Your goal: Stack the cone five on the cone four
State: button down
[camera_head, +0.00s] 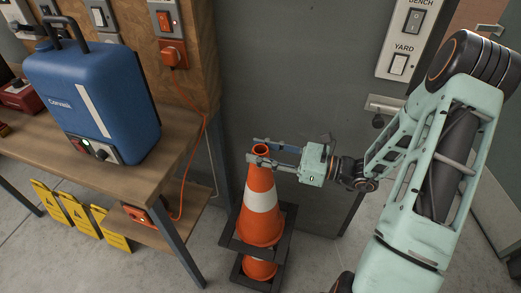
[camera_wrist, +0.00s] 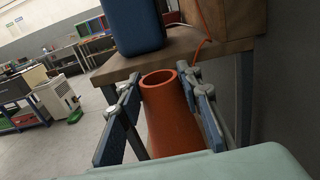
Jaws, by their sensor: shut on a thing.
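An orange cone (camera_head: 261,229) with a white band and a square black base stands upright in the head view. My gripper (camera_head: 258,151) is shut on this cone near its top, with one finger on each side. The cone's open orange top also shows between the fingers in the wrist view (camera_wrist: 170,122). A lower orange cone (camera_head: 259,269) with a black base is directly beneath the held one. Most of the lower cone is hidden inside or behind the upper cone. A gap shows between the two bases. I can read no numbers on the cones.
A wooden workbench (camera_head: 112,172) with a blue case (camera_head: 92,100) stands close on the left. An orange cable (camera_head: 203,145) hangs beside it. Yellow signs (camera_head: 80,213) lean under the bench. A grey wall panel (camera_head: 285,70) with switches is just behind the cones.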

aim_at(291, 232)
notch_tip(291, 232, down, 39)
jog(key=b, duration=2.3)
jog(key=shift+f+b, duration=0.15)
jog(key=shift+b, duration=0.25)
dwell(0.7)
jog(key=c, duration=1.3)
grip_release()
jog(key=shift+f, duration=0.2)
jog(key=v, duration=1.2)
jog(key=shift+r, duration=0.1)
